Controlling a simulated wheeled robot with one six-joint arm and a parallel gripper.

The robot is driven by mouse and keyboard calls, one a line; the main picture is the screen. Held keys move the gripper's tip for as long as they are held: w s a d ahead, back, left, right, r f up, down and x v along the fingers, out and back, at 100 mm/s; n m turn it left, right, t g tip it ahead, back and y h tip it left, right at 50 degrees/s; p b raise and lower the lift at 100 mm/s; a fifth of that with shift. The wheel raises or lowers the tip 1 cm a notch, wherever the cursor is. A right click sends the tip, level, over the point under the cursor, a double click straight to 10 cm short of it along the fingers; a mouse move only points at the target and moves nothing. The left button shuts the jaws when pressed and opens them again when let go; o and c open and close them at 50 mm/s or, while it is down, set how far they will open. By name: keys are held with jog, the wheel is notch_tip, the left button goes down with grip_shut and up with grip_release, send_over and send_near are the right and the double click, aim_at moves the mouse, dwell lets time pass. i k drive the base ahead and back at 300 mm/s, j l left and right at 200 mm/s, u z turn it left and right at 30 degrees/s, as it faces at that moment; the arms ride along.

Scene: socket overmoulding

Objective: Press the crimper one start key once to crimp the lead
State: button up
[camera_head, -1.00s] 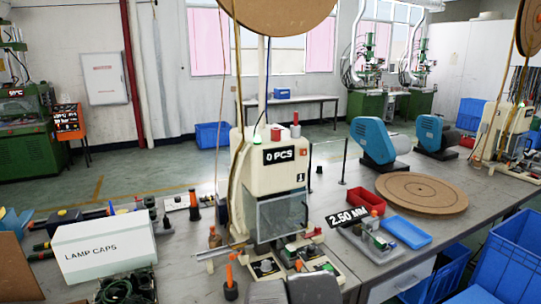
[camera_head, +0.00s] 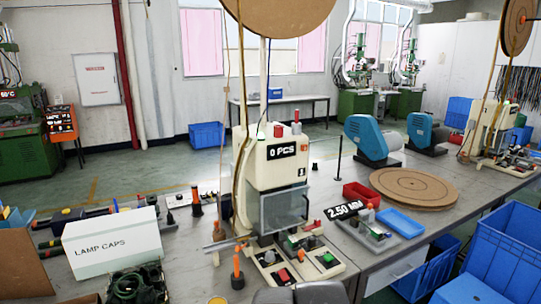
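The crimper marked 1 (camera_head: 258,160) is a cream machine standing on the grey bench, with a clear guard in front. Its display (camera_head: 281,151) reads 0 PCS. At its foot are two small cream control boxes: one carries a red key (camera_head: 284,275) and the other a green key (camera_head: 327,258). I cannot read any label on these keys. A lead in the crimper is too small to tell. Dark grey rounded parts, probably of my arm, show at the bottom edge below the control boxes. My gripper's fingers are not visible.
A white LAMP CAPS box (camera_head: 112,243) stands left of the crimper. An orange-topped tool (camera_head: 237,268) stands close by the control boxes. Right are a 2.50 MM sign (camera_head: 350,213), a blue tray (camera_head: 400,223), a red bin (camera_head: 361,194) and a round brown board (camera_head: 413,187).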

aim_at(328, 258)
jog(key=k+l+u, duration=0.35)
jog(key=k+l, duration=0.3)
jog(key=k, duration=0.15)
jog(key=u, duration=0.05)
